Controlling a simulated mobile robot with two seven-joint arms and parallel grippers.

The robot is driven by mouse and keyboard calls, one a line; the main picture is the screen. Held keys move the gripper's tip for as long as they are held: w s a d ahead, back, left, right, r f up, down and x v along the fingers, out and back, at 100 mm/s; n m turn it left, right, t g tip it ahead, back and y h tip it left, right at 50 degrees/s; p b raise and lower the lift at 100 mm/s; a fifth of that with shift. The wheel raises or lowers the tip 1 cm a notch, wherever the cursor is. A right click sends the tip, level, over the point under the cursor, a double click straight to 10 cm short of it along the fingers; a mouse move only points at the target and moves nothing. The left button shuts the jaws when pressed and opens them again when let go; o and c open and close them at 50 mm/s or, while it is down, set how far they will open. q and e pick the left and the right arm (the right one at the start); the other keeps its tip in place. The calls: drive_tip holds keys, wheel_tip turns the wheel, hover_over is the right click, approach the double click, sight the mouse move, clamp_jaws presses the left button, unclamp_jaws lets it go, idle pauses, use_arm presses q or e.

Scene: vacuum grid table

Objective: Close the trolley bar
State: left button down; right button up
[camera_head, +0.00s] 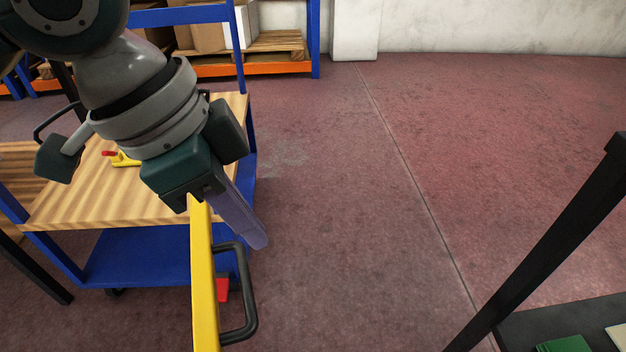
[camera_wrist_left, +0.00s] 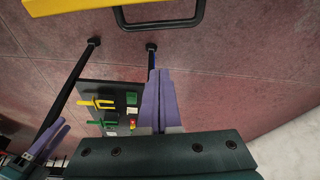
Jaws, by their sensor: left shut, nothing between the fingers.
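The yellow trolley bar (camera_head: 204,285) runs down the lower middle of the head view, with a black handle (camera_head: 253,300) on its right side. In the left wrist view the bar (camera_wrist_left: 75,5) crosses the top left edge, with its handle (camera_wrist_left: 165,24) beside it. My left gripper (camera_head: 256,238) has its purple fingers together and empty, just right of the bar's upper end, above the handle. The fingers (camera_wrist_left: 160,85) point toward the handle but show apart from it in the wrist view. Purple fingers, seemingly my right gripper (camera_wrist_left: 46,146), show small at the lower left there.
The blue trolley with a wooden top (camera_head: 70,205) stands at the left, with a yellow and red tool (camera_head: 124,159) on it. A black-framed board (camera_head: 515,325) with green items is at the lower right. A shelf with boxes (camera_head: 205,38) stands behind. The red floor (camera_head: 330,200) is clear.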

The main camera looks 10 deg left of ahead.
use_arm(q)
wheel_tip(320, 180, down, 9)
drive_tip(key=b, duration=0.4)
drive_tip(key=shift+a, duration=0.3)
drive_tip(key=shift+s+r, duration=0.1)
